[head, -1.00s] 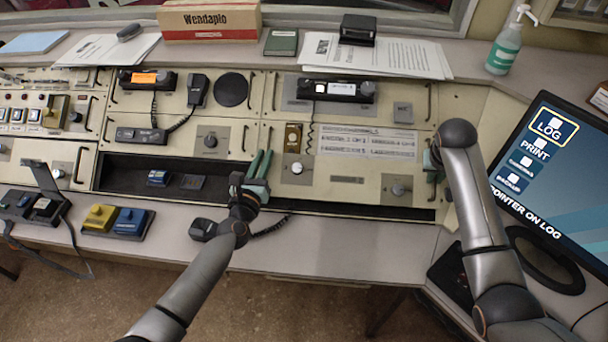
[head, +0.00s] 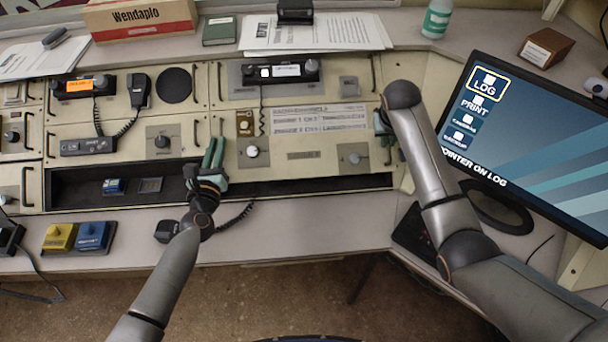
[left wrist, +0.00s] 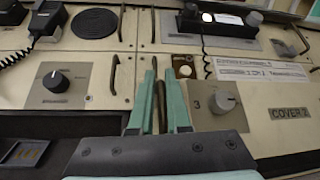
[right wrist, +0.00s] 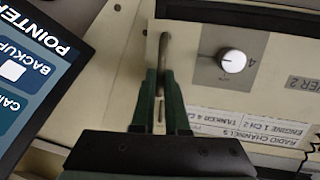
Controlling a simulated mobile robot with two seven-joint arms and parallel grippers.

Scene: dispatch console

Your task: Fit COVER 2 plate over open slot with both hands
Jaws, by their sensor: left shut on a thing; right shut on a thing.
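The COVER 2 plate (head: 318,168) is a beige panel with knobs, printed strips and a handle at each end. It lies against the console face, with a dark strip of open slot (head: 300,187) along its lower edge. My left gripper (head: 213,156) is shut on its left handle; the green fingers (left wrist: 162,92) straddle the bar in the left wrist view. My right gripper (head: 382,124) is shut on its right handle (right wrist: 164,50). The COVER 2 label shows in the left wrist view (left wrist: 290,112). I cannot tell whether the plate is fully seated.
The open recess (head: 85,190) continues left, with a small blue module (head: 113,186) inside. Yellow (head: 60,237) and blue (head: 93,236) blocks sit on the front ledge. A monitor (head: 530,140) stands close right of my right arm.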

